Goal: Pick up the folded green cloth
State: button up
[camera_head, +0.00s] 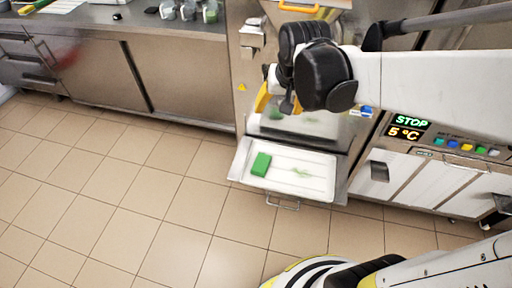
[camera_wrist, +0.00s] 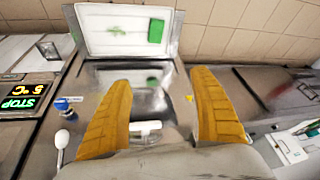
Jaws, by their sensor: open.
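The folded green cloth (camera_head: 261,164) lies at the left end of a white tray-like shelf (camera_head: 316,178) on the front of a freezer. In the wrist view the cloth (camera_wrist: 155,31) shows at the top, on the right part of the white shelf (camera_wrist: 101,43). My gripper (camera_head: 276,104) is above and behind the shelf, near the freezer front, apart from the cloth. In the wrist view its two yellow fingers (camera_wrist: 163,78) are spread wide with nothing between them.
A control panel (camera_head: 406,128) reading STOP and 5 °C is right of the shelf. A steel counter (camera_head: 180,65) with small containers stands at the left. A handle (camera_head: 283,203) hangs below the shelf. The tiled floor (camera_head: 130,190) is clear at front left.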

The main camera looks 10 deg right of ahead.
jog(key=w+f+m+g+b, duration=0.1)
jog(key=w+f+m+g, duration=0.1)
jog(key=w+f, duration=0.7)
jog(key=b, duration=0.1)
send_over(261, 163)
jog(key=s, duration=0.3)
jog(key=s+x, duration=0.2)
jog(key=x, duration=0.7)
jog(key=w+f+b, duration=0.1)
jog(key=f, duration=0.6)
jog(key=w+f+m+g+b, duration=0.1)
jog(key=f, duration=0.7)
jog(key=f+m+g+b, duration=0.1)
jog(key=f, duration=0.7)
jog(key=shift+w+d+f+b, duration=0.1)
jog(key=shift+w+f+b, duration=0.1)
jog(key=shift+w+b, duration=0.2)
jog(key=f+b, duration=0.1)
jog(key=f, duration=0.1)
jog(key=f+b, duration=0.2)
jog(key=f, duration=0.1)
jog(key=shift+w+f, duration=0.15)
jog(key=shift+w, duration=0.05)
jog(key=shift+c, duration=0.2)
jog(key=c, duration=0.9)
